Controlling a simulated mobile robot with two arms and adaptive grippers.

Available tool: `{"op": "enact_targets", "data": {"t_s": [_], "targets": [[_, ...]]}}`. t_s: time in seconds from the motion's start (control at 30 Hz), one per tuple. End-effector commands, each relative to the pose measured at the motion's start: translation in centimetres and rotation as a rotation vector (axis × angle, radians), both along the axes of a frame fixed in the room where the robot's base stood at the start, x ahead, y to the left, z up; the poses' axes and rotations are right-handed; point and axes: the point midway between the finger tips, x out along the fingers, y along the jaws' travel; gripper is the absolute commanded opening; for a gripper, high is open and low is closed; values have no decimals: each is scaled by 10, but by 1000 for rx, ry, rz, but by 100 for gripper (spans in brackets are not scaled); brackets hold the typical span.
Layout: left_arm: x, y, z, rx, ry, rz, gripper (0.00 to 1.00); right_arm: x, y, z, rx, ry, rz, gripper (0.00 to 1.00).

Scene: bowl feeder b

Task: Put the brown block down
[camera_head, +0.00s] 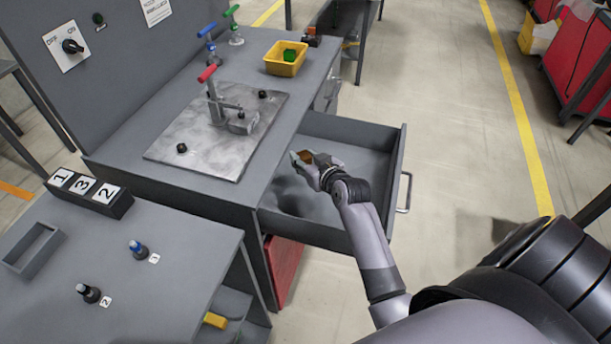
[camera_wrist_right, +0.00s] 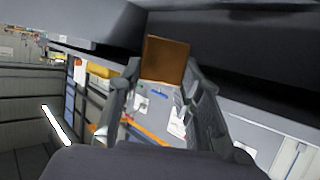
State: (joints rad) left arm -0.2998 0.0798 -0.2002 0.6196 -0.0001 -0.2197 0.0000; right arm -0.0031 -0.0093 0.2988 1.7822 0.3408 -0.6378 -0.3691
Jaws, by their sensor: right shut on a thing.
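The brown block (camera_wrist_right: 165,60) is held between the fingers of my right gripper (camera_wrist_right: 160,85), and its flat face shows in the right wrist view. In the head view my right gripper (camera_head: 308,160) is over the open drawer (camera_head: 355,127), with the small brown block (camera_head: 304,156) at its tips. The gripper is shut on the block. The drawer is pulled out of the grey workbench and its visible floor looks empty apart from shadow. The exact height of the block above the drawer floor is hard to tell. My left gripper is not in view.
A metal plate (camera_head: 180,128) with a red-handled clamp (camera_head: 208,74) lies on the bench. A yellow bin (camera_head: 286,57) with a green block (camera_head: 289,55) stands behind. A lower grey table (camera_head: 60,290) with numbered blocks (camera_head: 90,193) is at left. The drawer walls surround my gripper.

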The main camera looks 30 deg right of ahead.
Motion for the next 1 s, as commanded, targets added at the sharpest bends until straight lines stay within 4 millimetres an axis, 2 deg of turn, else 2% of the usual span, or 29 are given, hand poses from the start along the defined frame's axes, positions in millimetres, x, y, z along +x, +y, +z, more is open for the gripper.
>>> {"op": "enact_targets", "data": {"t_s": [0.03,0.1,0.27,0.5,1.0], "targets": [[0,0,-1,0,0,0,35,0,0,-12,0,2,0,0],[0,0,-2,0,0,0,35,0,0,-22,0,1,0,0],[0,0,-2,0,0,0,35,0,0,-34,-1,-1,1,0],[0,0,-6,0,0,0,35,0,0,-66,-1,0,0,0],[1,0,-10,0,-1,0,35,0,0,-76,-2,-2,1,0]]}}
